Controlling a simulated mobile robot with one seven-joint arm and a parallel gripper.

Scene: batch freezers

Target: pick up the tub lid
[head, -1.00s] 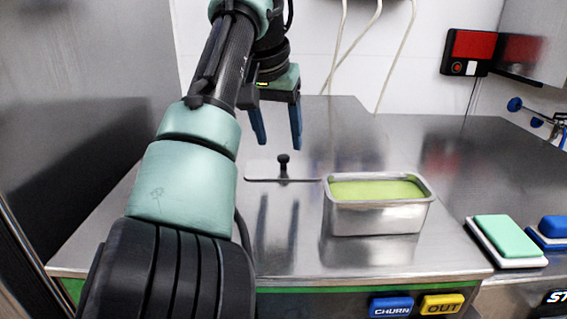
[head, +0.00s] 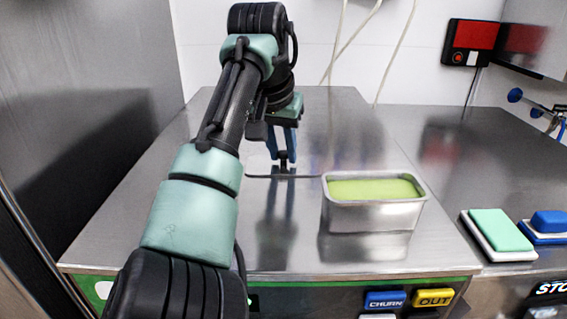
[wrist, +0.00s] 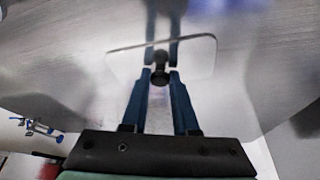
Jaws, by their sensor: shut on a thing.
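The tub lid (head: 262,167) is a flat, shiny metal plate with a black knob on top. It lies on the steel top, left of the metal tub (head: 372,214) filled with pale green contents. My gripper (head: 284,159) points down over the lid, its blue fingers shut on the black knob. In the wrist view my gripper (wrist: 160,78) has a fingertip on each side of the knob, and the lid (wrist: 197,58) spreads out around it. I cannot make out a gap between the lid and the steel top. Part of the lid is hidden behind my arm and fingers.
A green sponge-like block (head: 500,231) and a blue one (head: 548,222) sit at the right. CHURN (head: 387,300) and OUT (head: 433,298) buttons line the front. A red-black box (head: 472,43) hangs on the back wall.

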